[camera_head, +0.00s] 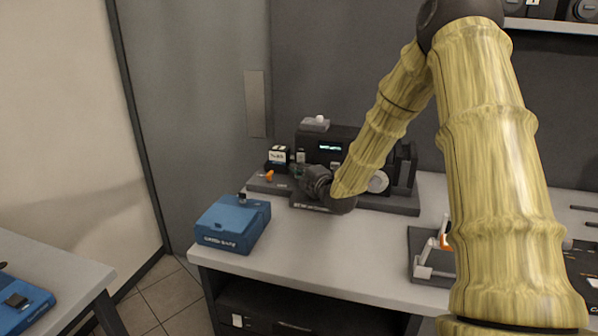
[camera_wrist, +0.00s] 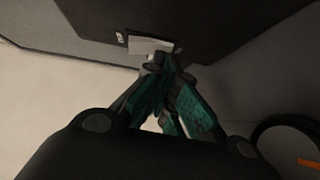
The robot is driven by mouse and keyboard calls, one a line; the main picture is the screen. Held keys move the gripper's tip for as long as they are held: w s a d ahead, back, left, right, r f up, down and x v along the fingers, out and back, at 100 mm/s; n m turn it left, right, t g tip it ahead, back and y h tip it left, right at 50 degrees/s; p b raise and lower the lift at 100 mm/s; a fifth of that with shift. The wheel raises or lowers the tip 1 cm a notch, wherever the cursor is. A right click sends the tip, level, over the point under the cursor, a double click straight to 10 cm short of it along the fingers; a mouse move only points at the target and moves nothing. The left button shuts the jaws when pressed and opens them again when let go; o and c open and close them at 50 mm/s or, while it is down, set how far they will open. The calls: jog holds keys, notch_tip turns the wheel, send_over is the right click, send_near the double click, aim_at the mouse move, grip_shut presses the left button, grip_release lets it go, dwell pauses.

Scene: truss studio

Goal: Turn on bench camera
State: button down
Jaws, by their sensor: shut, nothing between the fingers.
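A dark bench unit (camera_head: 345,134) stands at the back of the grey bench; it is probably the bench camera. A small teal display (camera_head: 330,147) glows on its front. My gripper (camera_head: 297,169) is in front of its left part, and my wrist hides some of the front. In the wrist view my gripper (camera_wrist: 165,62) has its fingertips together with nothing between them. A pale rectangular piece (camera_wrist: 150,45) on a dark surface lies just beyond the tips. I cannot tell whether the tips touch it.
A blue box (camera_head: 232,224) sits at the bench's front left. A dark tray (camera_head: 420,243) with a white and orange item is at right, partly behind my arm. Bare bench (camera_head: 330,253) lies between them. Another blue case (camera_head: 22,303) is on a table at lower left.

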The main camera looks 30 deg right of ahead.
jog(key=shift+s+a+f, duration=0.15)
jog(key=shift+s+a, duration=0.15)
jog(key=shift+a, duration=0.15)
jog(key=shift+s+a+f+b, duration=0.25)
jog(key=shift+s+a+b, duration=0.35)
jog(key=shift+s+a, duration=0.5)
jog(key=s, duration=0.6)
jog(key=s+b, duration=0.1)
jog(key=s, duration=0.2)
jog(key=shift+s+a+f, duration=0.3)
jog(key=shift+s, duration=0.05)
